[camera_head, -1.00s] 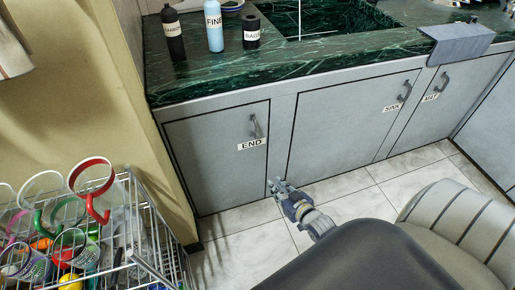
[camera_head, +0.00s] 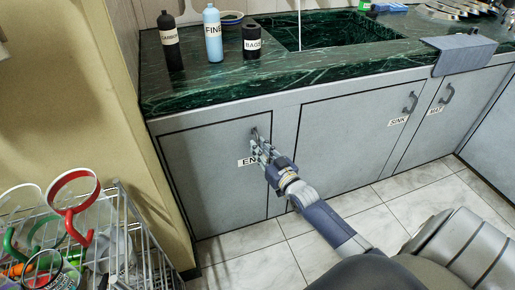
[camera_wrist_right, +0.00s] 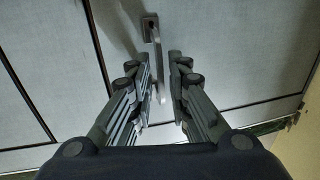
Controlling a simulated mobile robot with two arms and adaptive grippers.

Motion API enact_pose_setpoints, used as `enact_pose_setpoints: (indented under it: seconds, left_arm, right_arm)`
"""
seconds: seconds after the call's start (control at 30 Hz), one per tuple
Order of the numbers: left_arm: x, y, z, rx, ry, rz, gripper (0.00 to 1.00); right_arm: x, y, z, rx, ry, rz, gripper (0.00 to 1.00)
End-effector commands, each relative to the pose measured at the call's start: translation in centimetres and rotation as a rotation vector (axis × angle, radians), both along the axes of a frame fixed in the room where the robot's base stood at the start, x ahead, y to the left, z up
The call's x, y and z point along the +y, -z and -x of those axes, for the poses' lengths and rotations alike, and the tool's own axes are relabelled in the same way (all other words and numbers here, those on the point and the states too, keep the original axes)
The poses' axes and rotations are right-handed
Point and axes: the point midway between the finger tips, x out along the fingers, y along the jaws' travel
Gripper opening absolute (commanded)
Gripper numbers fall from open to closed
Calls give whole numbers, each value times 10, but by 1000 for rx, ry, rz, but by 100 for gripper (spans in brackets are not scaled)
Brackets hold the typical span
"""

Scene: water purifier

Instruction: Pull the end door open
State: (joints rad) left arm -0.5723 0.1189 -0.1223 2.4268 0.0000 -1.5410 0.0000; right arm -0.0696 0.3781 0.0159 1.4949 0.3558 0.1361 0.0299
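The end door (camera_head: 215,175) is a grey cabinet door at the left of the counter front, and it is closed. Its label (camera_head: 247,162), partly covered by my gripper, shows "EN". My right gripper (camera_head: 260,146) is at the door's handle, in front of the label. In the right wrist view the metal handle (camera_wrist_right: 156,62) stands between the two open fingers of the gripper (camera_wrist_right: 162,90), with gaps visible on both sides. Whether a finger touches the handle I cannot tell. My left gripper is not in view.
The sink door (camera_head: 345,140) and the mat door (camera_head: 432,115) are closed to the right. Bottles, one labelled FINE (camera_head: 213,35), stand on the green counter (camera_head: 200,88). Tile floor (camera_head: 250,262) is clear before the door.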

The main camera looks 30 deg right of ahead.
Motion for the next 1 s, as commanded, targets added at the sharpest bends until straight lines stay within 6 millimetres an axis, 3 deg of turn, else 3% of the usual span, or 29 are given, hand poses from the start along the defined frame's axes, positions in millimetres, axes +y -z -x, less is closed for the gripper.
enact_pose_setpoints:
  seconds: [0.17, 0.47, 0.5, 0.57, 1.0]
  left_arm:
    - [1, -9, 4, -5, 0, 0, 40]
    - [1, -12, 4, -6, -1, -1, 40]
    - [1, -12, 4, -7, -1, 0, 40]
    - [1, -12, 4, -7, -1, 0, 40]
    - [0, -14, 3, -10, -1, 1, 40]
  right_arm:
    - [0, 1, -15, 1, 0, 0, 17]
    - [-1, 1, -17, 3, 0, 0, 17]
    - [-1, 1, -17, 2, 0, 0, 15]
    - [-1, 1, -17, 2, 0, 0, 1]
    - [-1, 0, -15, 3, 12, -1, 0]
